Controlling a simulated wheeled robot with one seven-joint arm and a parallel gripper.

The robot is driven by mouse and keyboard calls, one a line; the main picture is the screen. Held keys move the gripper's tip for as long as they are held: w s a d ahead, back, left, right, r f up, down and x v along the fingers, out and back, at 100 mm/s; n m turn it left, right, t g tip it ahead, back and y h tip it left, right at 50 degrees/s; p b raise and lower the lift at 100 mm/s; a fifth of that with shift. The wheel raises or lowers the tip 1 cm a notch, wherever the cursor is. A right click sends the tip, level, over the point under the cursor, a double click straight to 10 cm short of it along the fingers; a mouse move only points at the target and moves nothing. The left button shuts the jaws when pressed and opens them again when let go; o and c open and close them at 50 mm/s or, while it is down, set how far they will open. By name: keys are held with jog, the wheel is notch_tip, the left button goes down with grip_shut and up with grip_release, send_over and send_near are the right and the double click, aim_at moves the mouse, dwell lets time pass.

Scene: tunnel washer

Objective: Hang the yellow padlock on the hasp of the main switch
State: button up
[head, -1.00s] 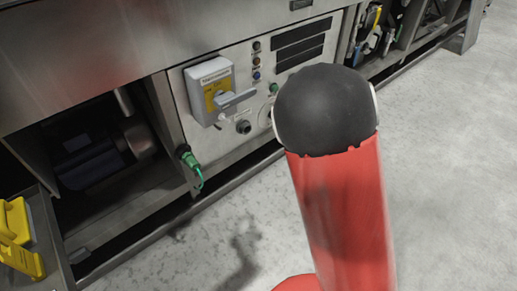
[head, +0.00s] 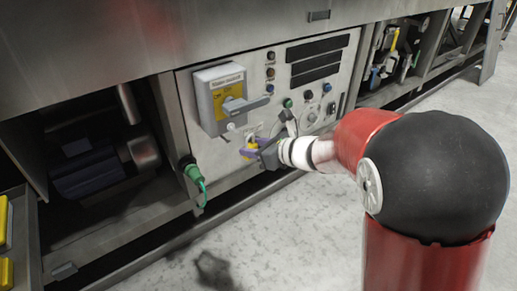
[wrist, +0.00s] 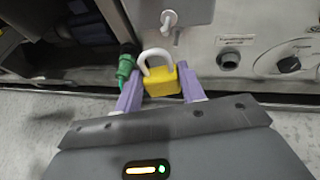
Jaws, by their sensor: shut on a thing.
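My gripper (head: 262,149) is shut on the yellow padlock (wrist: 161,82), between its two purple fingers. The padlock's pale shackle (wrist: 155,60) points up, toward the panel; I cannot tell whether it is open. The padlock also shows in the head view (head: 249,147), just below the main switch (head: 219,97), a grey box with a yellow plate and a grey handle. A small pale hasp (head: 230,127) sticks out under the switch; it also shows in the wrist view (wrist: 170,18). The shackle is below the hasp and appears apart from it.
A green connector with a cable (head: 192,174) is left of my gripper, close to the left finger in the wrist view (wrist: 126,66). Knobs and buttons (head: 310,115) are right of the switch. An open bay (head: 85,160) is at left. Yellow items (head: 5,235) lie at the left edge.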

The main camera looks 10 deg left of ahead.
jog(key=w+a+f, duration=0.1)
jog(key=w+a, duration=0.3)
jog(key=a, duration=0.1)
jog(key=shift+w+a+f+p, duration=0.25)
jog(key=shift+w+p, duration=0.15)
dwell(0.5)
dwell(0.8)
jog(key=o, duration=1.1)
